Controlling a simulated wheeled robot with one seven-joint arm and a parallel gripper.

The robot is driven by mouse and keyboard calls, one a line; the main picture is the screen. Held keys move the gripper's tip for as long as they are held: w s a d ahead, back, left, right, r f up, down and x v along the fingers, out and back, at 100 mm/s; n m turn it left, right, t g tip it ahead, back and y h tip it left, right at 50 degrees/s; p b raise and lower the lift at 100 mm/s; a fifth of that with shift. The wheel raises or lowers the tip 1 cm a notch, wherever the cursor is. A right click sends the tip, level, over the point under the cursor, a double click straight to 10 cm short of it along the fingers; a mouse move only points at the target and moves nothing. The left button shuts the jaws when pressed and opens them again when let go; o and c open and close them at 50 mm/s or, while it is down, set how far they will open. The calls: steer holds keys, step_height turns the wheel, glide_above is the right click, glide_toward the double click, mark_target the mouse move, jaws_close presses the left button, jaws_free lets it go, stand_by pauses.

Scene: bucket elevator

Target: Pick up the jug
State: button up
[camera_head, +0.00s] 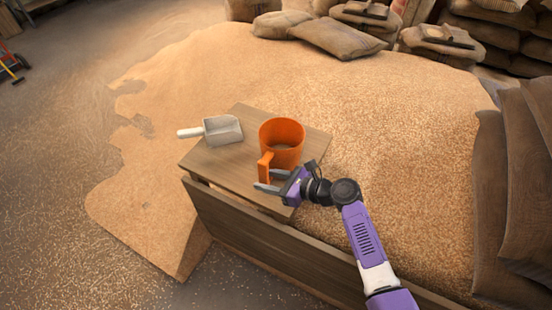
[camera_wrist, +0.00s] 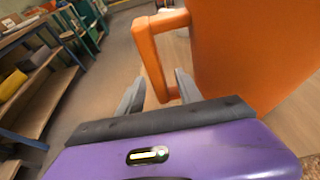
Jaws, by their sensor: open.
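The orange jug (camera_head: 283,141) stands upright on a small wooden table (camera_head: 213,161), with its handle (camera_head: 265,167) toward the front left. My gripper (camera_head: 268,181) is open at the front of the jug, low by the handle. In the wrist view the jug (camera_wrist: 250,50) fills the upper right, and its handle (camera_wrist: 158,58) rises just beyond the two grey fingers of my gripper (camera_wrist: 160,90). The handle's lower end shows between or just behind the fingertips; I cannot tell whether they touch it. The jug's base is partly hidden by my gripper.
A metal scoop (camera_head: 220,130) with a white handle lies on the table, left of the jug. A wooden board (camera_head: 270,240) runs along the front. Loose grain (camera_head: 400,130) surrounds the table, and filled sacks (camera_head: 335,37) lie behind and at right.

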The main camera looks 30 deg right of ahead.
steer(key=x, duration=0.4)
steer(key=shift+c, duration=0.2)
jaws_close()
stand_by(1.2)
